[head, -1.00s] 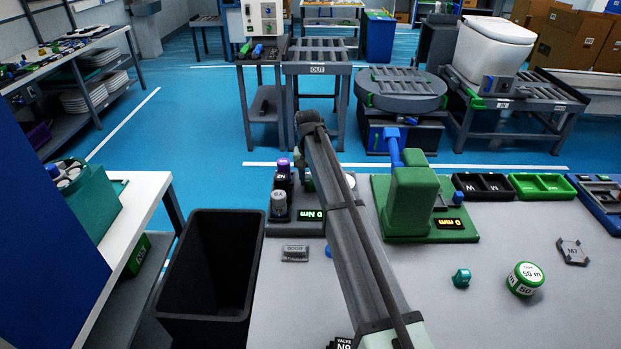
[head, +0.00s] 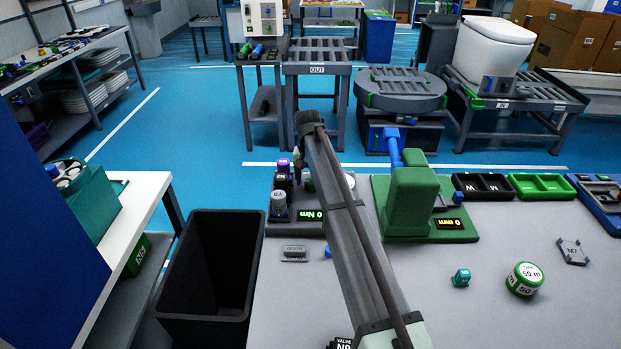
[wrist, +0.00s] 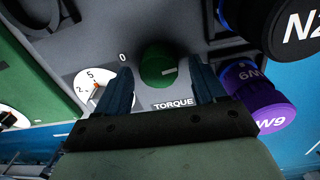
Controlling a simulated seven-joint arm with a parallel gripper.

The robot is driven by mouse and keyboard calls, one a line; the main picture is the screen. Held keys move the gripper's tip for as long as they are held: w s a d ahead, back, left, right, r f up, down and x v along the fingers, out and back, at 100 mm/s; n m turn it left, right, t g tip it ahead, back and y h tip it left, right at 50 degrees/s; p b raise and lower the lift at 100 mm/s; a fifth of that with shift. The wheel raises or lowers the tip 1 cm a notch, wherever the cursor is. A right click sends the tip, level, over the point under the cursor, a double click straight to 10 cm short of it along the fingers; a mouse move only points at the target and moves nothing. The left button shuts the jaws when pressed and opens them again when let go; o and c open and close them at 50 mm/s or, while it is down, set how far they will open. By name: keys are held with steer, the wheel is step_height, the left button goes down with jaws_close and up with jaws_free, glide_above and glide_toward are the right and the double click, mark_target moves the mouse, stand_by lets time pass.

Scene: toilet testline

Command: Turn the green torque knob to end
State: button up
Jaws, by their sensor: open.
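The green torque knob (wrist: 157,68) shows in the wrist view on a grey panel (wrist: 188,18), with a pale line on it pointing right. The word TORQUE is printed below it and a 0 to its upper left. My gripper (wrist: 163,76) is open, with one dark blue finger on each side of the knob and visible gaps between. I cannot tell how deep the fingertips reach around it.
A white dial (wrist: 97,88) with an orange needle lies left of the knob. A green press-like fixture (head: 411,200) stands right of my arm; a black bin (head: 200,322) is at left.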

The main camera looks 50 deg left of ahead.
mark_target(309, 180)
step_height(309, 180, up, 14)
steer(key=shift+s+a, duration=0.2)
steer(key=shift+a, duration=0.05)
stand_by(0.4)
steer(key=shift+f, duration=0.1)
stand_by(0.4)
